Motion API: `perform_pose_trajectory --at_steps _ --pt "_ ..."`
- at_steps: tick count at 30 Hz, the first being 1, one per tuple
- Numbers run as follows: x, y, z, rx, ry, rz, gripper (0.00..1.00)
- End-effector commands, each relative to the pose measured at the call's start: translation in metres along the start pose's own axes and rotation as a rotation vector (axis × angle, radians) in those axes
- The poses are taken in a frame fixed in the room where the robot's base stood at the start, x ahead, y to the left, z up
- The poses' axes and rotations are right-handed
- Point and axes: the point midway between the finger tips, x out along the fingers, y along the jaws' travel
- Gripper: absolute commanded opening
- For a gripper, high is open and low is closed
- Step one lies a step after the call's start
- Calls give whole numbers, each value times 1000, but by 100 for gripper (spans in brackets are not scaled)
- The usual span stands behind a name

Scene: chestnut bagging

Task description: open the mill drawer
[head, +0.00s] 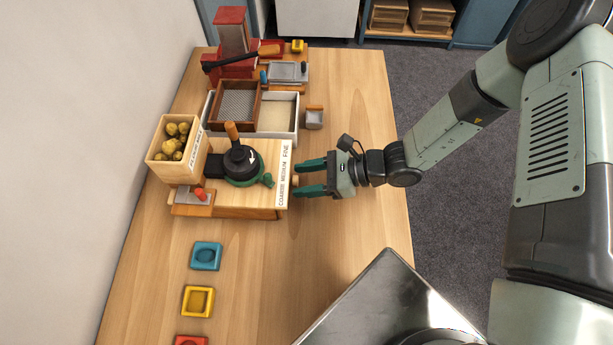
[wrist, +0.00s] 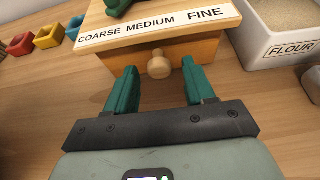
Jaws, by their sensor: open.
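The mill (head: 241,160) stands on the table, with a dark body, a green base and a wooden-handled crank. Its wooden drawer (wrist: 187,51) shows in the wrist view below the label strip reading coarse, medium, fine (wrist: 160,24). The drawer front looks closed, flush under the mill top. A round wooden knob (wrist: 159,66) sticks out from it. My gripper (head: 311,178) is open at the mill's right side. In the wrist view its green fingers (wrist: 158,84) lie on either side of the knob, with a gap on both sides. I see no contact.
A crate of chestnuts (head: 154,164) sits at the mill's left. A white flour bin (head: 292,128) and a wooden sieve (head: 258,103) stand behind. Coloured trays, one blue (head: 206,256), lie in front.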

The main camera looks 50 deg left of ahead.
Motion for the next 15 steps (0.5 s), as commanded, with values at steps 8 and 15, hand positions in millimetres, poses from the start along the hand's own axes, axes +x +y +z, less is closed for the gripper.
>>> perform_pose_trajectory --at_steps 8,15 --pt "0 0 0 0 0 0 20" --pt "0 0 0 0 0 0 0"
